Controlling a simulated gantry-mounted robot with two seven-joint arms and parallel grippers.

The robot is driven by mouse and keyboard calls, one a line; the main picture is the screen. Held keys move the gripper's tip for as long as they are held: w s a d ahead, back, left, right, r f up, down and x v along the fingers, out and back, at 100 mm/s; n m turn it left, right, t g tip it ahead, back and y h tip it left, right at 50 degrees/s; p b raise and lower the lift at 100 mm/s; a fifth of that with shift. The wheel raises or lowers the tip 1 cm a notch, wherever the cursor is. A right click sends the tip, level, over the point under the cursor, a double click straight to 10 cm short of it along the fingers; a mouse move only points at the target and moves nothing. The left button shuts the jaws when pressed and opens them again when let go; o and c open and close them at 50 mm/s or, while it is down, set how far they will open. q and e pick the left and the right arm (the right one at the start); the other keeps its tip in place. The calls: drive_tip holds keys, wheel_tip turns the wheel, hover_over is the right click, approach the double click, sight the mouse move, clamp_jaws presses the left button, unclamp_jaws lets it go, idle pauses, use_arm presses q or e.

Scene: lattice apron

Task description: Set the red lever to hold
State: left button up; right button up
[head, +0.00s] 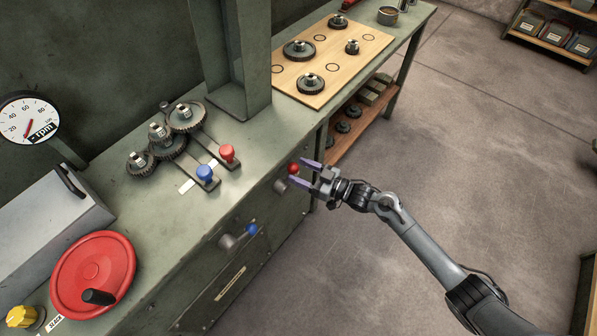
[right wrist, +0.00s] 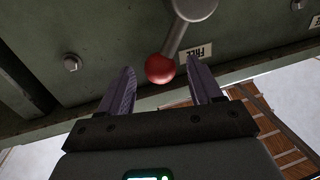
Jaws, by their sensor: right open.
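The red lever (head: 293,169) is on the front face of the green bench, a red ball on a short grey arm. In the right wrist view its red ball (right wrist: 160,68) hangs at the end of the grey arm (right wrist: 186,28), beside a white label reading FREE (right wrist: 195,52). My right gripper (head: 296,172) is open, its two purple fingers on either side of the ball. In the right wrist view the gripper (right wrist: 161,66) shows the ball between its fingertips, with a gap on each side. No hold label is readable. My left gripper is not in view.
A blue-knobbed lever (head: 251,229) is on the same front face. On the bench top stand red (head: 227,153) and blue (head: 205,173) knobs by several gears, and a red handwheel (head: 92,272). A grey post (head: 228,60) rises behind.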

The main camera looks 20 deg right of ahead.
drive_tip(key=shift+w+a, duration=0.4)
drive_tip(key=shift+w, duration=0.05)
drive_tip(key=shift+c, duration=0.3)
clamp_jaws()
